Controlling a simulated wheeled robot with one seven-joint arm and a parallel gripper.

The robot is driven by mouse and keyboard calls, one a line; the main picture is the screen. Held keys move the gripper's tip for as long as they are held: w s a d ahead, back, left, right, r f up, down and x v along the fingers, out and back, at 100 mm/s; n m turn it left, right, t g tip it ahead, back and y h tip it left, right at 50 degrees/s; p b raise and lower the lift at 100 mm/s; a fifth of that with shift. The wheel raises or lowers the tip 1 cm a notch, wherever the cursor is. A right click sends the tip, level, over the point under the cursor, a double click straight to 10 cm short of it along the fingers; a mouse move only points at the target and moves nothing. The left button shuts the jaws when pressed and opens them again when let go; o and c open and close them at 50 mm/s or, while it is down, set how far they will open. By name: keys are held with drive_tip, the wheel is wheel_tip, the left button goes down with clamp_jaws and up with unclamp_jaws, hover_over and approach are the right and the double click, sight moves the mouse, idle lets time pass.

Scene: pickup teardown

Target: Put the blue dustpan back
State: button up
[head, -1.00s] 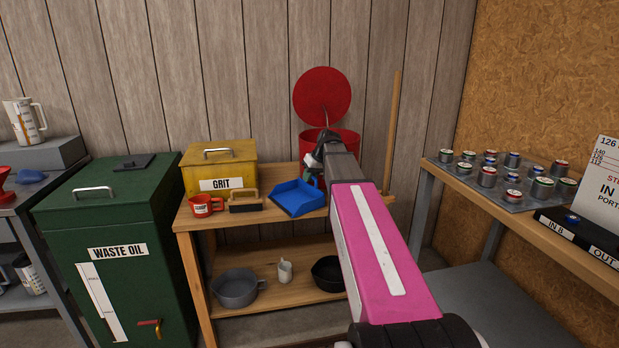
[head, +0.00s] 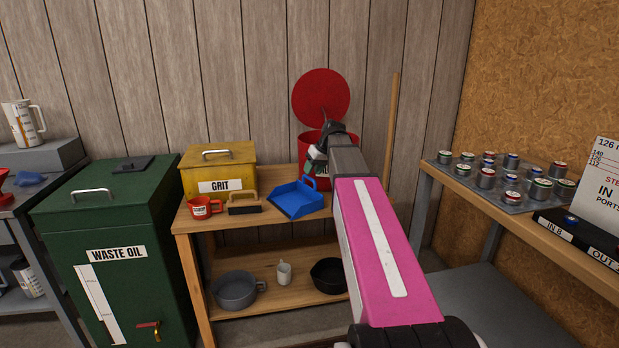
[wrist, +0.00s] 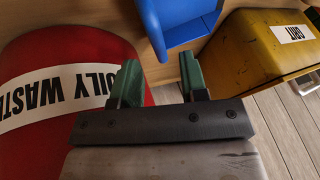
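The blue dustpan (head: 297,199) lies on the wooden bench top, right of the small black brush with a wooden handle (head: 244,204). Part of it also shows at the top of the wrist view (wrist: 178,22), beyond my fingertips. My gripper (wrist: 160,82) has its two green fingers apart with nothing between them. In the head view my gripper (head: 313,158) is above and behind the dustpan, beside the red oily waste bin, and is partly hidden by my arm.
The red bin (wrist: 60,70) with its lid (head: 321,97) raised is close to my fingers. A wooden pole (head: 392,130) leans at the wall. Pans sit on the lower shelf.

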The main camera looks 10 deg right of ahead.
drive_tip(key=v, duration=0.7)
drive_tip(key=shift+r, duration=0.15)
